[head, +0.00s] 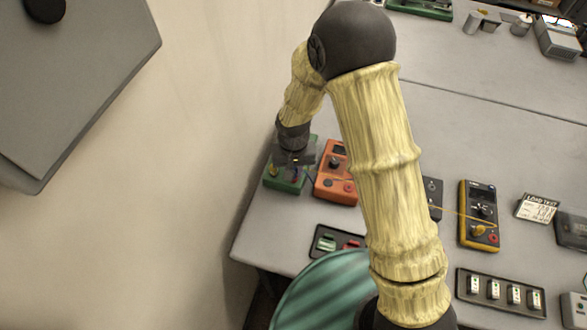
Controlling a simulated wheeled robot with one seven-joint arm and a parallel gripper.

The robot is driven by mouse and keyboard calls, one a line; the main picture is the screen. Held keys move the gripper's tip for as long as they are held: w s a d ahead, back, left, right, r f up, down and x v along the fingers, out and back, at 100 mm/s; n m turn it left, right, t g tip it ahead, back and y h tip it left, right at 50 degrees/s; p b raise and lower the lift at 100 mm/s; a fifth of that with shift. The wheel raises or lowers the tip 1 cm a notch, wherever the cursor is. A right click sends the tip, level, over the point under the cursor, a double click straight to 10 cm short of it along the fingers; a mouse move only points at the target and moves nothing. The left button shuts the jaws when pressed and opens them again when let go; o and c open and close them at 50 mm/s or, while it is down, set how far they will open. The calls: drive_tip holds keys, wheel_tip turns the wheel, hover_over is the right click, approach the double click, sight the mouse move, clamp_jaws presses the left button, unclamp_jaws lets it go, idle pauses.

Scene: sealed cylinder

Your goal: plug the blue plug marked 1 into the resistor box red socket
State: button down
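My gripper (293,162) points down over a small green box (283,187) at the table's left edge. Its fingers are dark and tiny here, so I cannot tell if they are open, shut or holding something. A small blue-purple spot shows close under the gripper; I cannot tell if it is the blue plug. No plug marked 1 can be read. An orange box (334,186) with a dark knob and a red spot stands right beside the green one. I cannot tell which box is the resistor box, and no red socket is clear.
My arm crosses the middle and hides part of the table. A yellow multimeter (479,215) with a thin yellow lead, a dark tray (335,242), a dark rack (499,292) and a LOAD TEST card (538,207) lie around. A wall borders the left.

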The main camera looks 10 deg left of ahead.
drive_tip(key=shift+f+b, duration=0.4)
drive_tip(key=shift+f, duration=0.15)
drive_tip(key=c, duration=1.2)
unclamp_jaws()
drive_tip(key=shift+r, duration=0.1)
wheel_tip(320, 180, up, 17)
drive_tip(key=b, duration=0.3)
drive_tip(key=shift+r, duration=0.15)
